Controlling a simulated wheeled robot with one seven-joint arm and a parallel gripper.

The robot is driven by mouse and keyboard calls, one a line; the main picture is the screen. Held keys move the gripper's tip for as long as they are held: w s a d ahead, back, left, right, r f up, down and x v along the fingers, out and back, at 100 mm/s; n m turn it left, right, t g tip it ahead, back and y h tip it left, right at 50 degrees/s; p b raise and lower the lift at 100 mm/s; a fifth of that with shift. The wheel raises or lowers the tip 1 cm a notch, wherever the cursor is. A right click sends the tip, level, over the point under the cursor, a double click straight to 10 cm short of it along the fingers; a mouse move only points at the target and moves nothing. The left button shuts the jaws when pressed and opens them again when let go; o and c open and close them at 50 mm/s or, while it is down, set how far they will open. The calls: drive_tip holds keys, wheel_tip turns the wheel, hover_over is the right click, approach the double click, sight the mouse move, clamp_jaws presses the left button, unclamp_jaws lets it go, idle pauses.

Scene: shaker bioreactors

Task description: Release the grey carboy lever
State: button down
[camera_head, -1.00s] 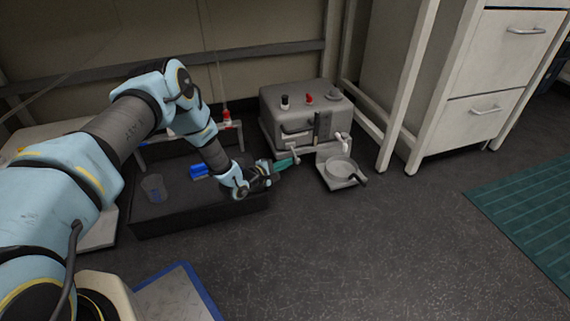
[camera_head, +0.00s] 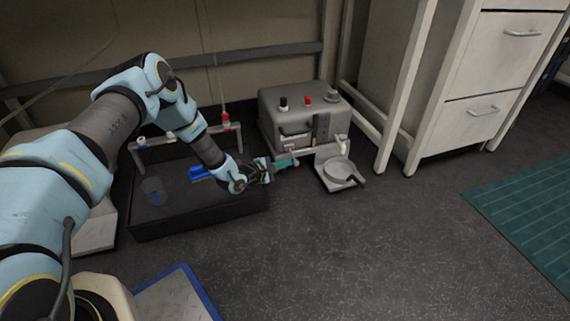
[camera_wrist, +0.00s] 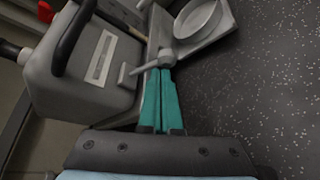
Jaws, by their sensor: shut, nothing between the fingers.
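The grey carboy (camera_head: 275,105) stands on the floor by the back wall, with a black, a red and a grey cap on top. It fills the upper left of the wrist view (camera_wrist: 75,82). A grey tap with a short lever (camera_wrist: 143,68) sticks out low on its front. My gripper (camera_wrist: 160,74) has teal fingers pressed together, with nothing between them. Its tips are right at the tap, next to the lever; I cannot tell whether they touch. In the head view my gripper (camera_head: 296,162) is low in front of the carboy, and its tips partly hide the tap.
A grey tray with a round dish (camera_head: 338,170) sits right of the tap. A black tub (camera_head: 190,225) with a blue item (camera_head: 200,172) and a clear beaker (camera_head: 153,190) lies to the left. White drawers (camera_head: 480,95) stand at right.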

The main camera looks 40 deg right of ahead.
drive_tip(key=shift+r+n, duration=0.3)
drive_tip(key=shift+r+n+g+y, duration=0.45)
drive_tip(key=shift+n+g+y, duration=0.05)
drive_tip(key=shift+n+g, duration=0.1)
drive_tip(key=shift+r+n, duration=0.25)
drive_tip(key=shift+n, duration=0.05)
drive_tip(key=shift+w+r, duration=0.15)
drive_tip(key=shift+r, duration=0.35)
idle(2.3)
drive_tip(key=shift+r, duration=0.15)
idle(0.4)
drive_tip(key=shift+r+p, duration=0.3)
drive_tip(key=shift+r, duration=0.4)
drive_tip(key=shift+d, duration=0.1)
drive_tip(key=shift+f, duration=0.1)
